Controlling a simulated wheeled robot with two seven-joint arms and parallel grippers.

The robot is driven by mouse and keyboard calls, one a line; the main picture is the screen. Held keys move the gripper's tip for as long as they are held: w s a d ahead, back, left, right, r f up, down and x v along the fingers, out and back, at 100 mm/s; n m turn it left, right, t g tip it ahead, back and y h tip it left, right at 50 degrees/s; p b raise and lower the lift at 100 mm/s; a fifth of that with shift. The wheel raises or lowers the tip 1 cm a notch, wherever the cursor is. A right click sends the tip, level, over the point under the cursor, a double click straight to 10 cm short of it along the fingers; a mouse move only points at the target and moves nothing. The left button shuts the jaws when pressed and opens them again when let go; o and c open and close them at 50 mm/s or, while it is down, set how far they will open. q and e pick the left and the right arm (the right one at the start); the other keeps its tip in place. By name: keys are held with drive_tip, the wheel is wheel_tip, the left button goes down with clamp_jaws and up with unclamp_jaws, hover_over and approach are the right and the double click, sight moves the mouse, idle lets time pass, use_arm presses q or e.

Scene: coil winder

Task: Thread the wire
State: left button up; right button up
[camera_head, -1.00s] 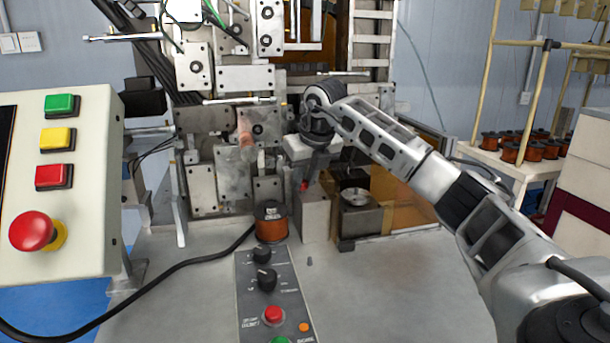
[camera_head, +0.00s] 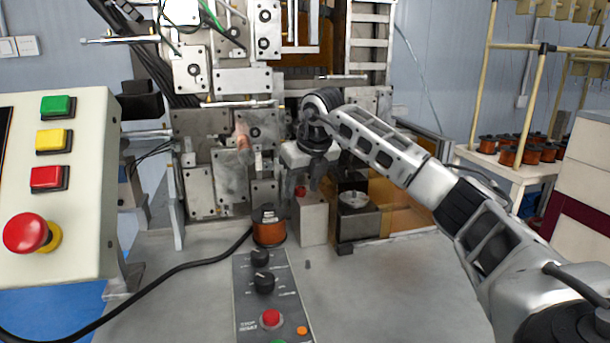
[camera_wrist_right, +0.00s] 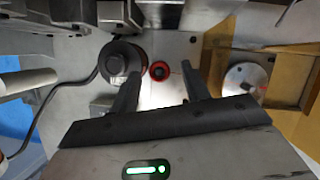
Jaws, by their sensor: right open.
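A copper-coloured wire spool (camera_head: 269,230) with a dark top stands upright on the bench in front of the winder plates. In the right wrist view the spool (camera_wrist_right: 120,62) is left of the fingers. A small red part (camera_head: 300,192) sits on top of a grey metal block (camera_head: 313,222) right of the spool. My right gripper (camera_head: 303,186) is open above this block, pointing down. In the wrist view the red part (camera_wrist_right: 159,70) lies between the fingertips, with no clear contact. I cannot make out a loose wire end. My left gripper is not in view.
A metal round cup (camera_head: 354,200) on a dark block stands right of the grey block. The winder plates (camera_head: 229,178) rise close behind. A knob panel (camera_head: 266,290) lies in front, and a button box (camera_head: 60,200) stands at left.

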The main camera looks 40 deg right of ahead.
drive_tip(key=v, duration=1.6)
drive_tip(key=shift+s+f, duration=0.1)
